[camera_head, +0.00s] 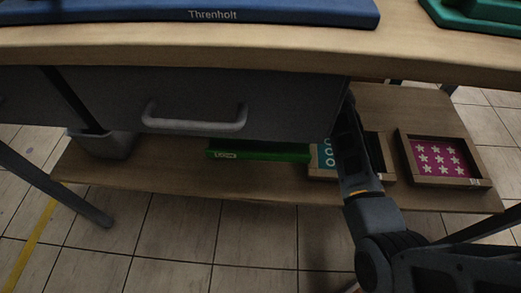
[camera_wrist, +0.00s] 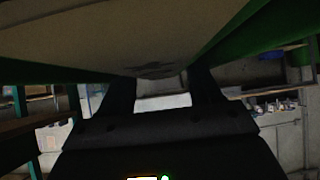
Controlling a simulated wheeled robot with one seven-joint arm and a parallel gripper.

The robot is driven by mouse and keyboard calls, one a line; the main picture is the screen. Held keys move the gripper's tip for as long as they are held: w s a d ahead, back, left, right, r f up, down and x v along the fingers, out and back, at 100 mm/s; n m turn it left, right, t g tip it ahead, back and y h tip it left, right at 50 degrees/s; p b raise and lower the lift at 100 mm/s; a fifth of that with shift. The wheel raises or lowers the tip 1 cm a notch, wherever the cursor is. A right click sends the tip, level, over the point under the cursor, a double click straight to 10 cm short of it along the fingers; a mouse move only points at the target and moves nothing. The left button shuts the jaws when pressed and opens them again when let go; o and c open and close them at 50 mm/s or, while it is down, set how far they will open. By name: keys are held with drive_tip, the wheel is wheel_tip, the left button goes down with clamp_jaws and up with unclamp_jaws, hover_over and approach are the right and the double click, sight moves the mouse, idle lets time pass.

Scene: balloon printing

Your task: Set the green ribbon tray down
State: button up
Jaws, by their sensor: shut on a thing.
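In the wrist view a green-edged tray (camera_wrist: 235,30) with a pale beige face fills the top of the picture, close to the fingers. My gripper (camera_wrist: 165,88) is shut on it at its near end. In the head view my arm rises at the right and passes behind the drawer, so my gripper is hidden there. A green tray-like thing (camera_head: 262,152) with a small label shows below the drawer, over the lower shelf; its top is hidden. I cannot tell whether it is the held tray.
The lower shelf (camera_head: 180,176) bears a grey bin (camera_head: 105,145) at left. A teal-patterned wooden tray (camera_head: 325,172) is partly behind my arm; a magenta tray with stars (camera_head: 482,183) is at right. The drawer (camera_head: 240,95) and tabletop (camera_head: 250,43) overhang the shelf.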

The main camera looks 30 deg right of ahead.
sight(267, 147)
drive_tip(key=shift+s+a+f, duration=0.4)
drive_tip(key=shift+a+f, duration=0.05)
drive_tip(key=shift+a, duration=0.15)
drive_tip(key=shift+s+a+f, duration=0.35)
drive_tip(key=shift+a+f, duration=0.05)
drive_tip(key=shift+a, duration=0.2)
wheel_tip(267, 147, down, 4)
drive_tip(key=shift+f+b, duration=0.1)
drive_tip(key=shift+b, duration=0.85)
drive_tip(key=o, duration=1.4)
drive_tip(key=p+v, duration=0.3)
drive_tip(key=v, duration=0.9)
